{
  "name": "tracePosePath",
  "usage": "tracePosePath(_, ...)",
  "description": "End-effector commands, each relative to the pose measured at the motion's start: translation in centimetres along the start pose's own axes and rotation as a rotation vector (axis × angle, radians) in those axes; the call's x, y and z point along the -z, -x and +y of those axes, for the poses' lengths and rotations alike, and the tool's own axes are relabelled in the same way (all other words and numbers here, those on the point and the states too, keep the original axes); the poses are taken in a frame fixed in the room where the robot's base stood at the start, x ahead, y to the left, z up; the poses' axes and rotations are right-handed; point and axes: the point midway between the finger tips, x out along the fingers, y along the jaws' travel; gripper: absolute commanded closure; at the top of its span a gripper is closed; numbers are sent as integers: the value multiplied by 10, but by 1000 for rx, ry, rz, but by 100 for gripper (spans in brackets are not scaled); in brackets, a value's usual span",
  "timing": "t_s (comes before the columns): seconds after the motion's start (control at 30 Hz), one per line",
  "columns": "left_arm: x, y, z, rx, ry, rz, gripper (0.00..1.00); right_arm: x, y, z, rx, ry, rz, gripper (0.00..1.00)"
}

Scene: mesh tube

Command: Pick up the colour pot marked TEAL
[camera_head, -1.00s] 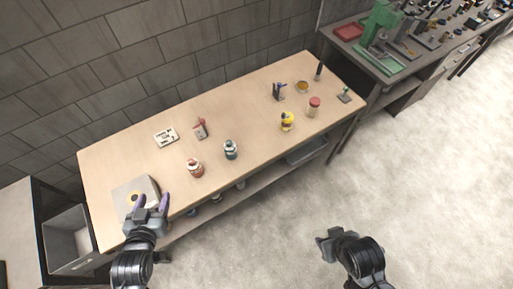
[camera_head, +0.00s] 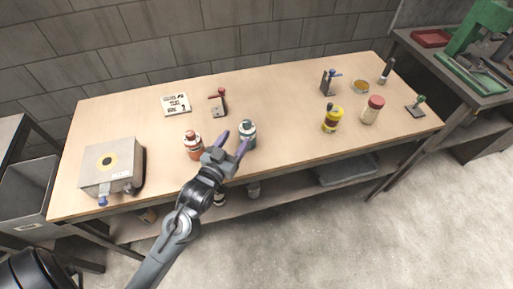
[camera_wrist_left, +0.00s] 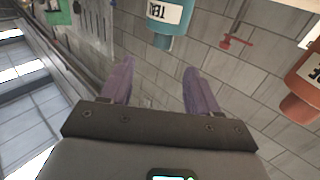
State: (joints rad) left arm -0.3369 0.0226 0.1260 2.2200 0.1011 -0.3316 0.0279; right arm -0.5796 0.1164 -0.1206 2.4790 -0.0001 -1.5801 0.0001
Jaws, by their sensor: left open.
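The teal pot (camera_head: 248,128) stands on the workbench (camera_head: 290,100) near its front edge. In the left wrist view the teal pot (camera_wrist_left: 170,14) is at the top, cut off by the frame, with a label whose visible letters start "TEA". My left gripper (camera_head: 231,145) is open and empty at the front of the pot. In the left wrist view its purple fingertips (camera_wrist_left: 159,66) point toward the pot, which lies beyond them, not between them. My right gripper is not in view.
A red-brown pot (camera_head: 194,147) stands close left of the teal one, also at the right of the left wrist view (camera_wrist_left: 303,85). A yellow pot (camera_head: 332,121) and a red-lidded jar (camera_head: 372,110) stand right. A red-handled clamp (camera_head: 219,104) is behind. A grey box (camera_head: 112,170) sits left.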

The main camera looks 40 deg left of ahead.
Motion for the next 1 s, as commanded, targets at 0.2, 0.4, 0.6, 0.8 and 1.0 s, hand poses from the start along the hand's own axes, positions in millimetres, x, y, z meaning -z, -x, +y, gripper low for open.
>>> tracePosePath(0.2, -14, -9, 1, 0, 3, 11, 39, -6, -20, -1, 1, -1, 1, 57)
tracePosePath(0.4, -13, -35, 1, -1, 3, 14, 39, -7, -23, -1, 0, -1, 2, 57)
tracePosePath(0.6, -13, -55, 1, -1, 4, 11, 39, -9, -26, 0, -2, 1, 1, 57)
tracePosePath(0.8, -14, -64, 0, 0, 3, 11, 39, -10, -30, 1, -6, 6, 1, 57)
tracePosePath(1.0, -15, -89, -3, -1, 2, 12, 39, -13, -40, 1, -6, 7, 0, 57)
